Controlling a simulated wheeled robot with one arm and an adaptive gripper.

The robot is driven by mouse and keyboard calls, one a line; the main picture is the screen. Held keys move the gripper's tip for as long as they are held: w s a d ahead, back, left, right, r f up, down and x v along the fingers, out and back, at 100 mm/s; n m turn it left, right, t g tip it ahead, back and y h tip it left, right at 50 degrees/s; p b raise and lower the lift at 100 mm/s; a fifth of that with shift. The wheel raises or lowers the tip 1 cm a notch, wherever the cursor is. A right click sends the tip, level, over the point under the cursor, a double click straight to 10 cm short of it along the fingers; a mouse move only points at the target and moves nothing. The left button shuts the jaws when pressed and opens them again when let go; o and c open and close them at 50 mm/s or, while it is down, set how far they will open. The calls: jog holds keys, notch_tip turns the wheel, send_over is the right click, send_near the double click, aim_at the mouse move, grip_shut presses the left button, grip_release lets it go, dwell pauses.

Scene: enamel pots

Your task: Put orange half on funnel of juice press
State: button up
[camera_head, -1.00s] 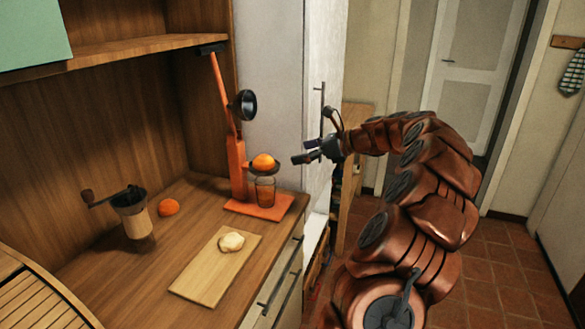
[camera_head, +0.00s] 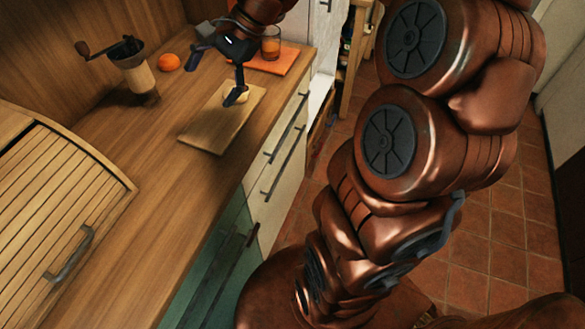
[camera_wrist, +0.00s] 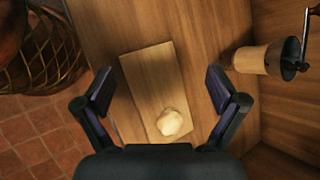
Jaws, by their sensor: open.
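The cutting board (camera_head: 205,125) carries the pale lump (camera_wrist: 170,122). A hand mill (camera_head: 137,76) stands left of the orange piece. A slatted roll-top box (camera_head: 55,200) fills the left front. The counter between box and board is clear.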

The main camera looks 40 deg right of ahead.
jog(key=s+a+f+n+g+h, duration=0.2)
jog(key=s+f+n, duration=0.15)
jog(key=s, duration=0.35)
jog(key=s+a+f+n+g+h, duration=0.1)
jog(key=s+a+f+n, duration=0.2)
jog(key=s, duration=0.4)
jog(key=s+d+f+n+h, duration=0.1)
jog(key=s+d+n+h, duration=0.1)
jog(key=s, duration=0.4)
jog(key=s+d+f+n+g+h, duration=0.1)
jog(key=s+d+f+n+h, duration=0.1)
jog(key=s+n, duration=0.3)
jog(key=shift+s+d, duration=0.35)
jog(key=shift+s, duration=0.35)
jog(key=shift+f, duration=0.1)
notch_tip(320, 180, up, 4)
jog(key=p, duration=0.4)
jog(key=shift+r, duration=0.2)
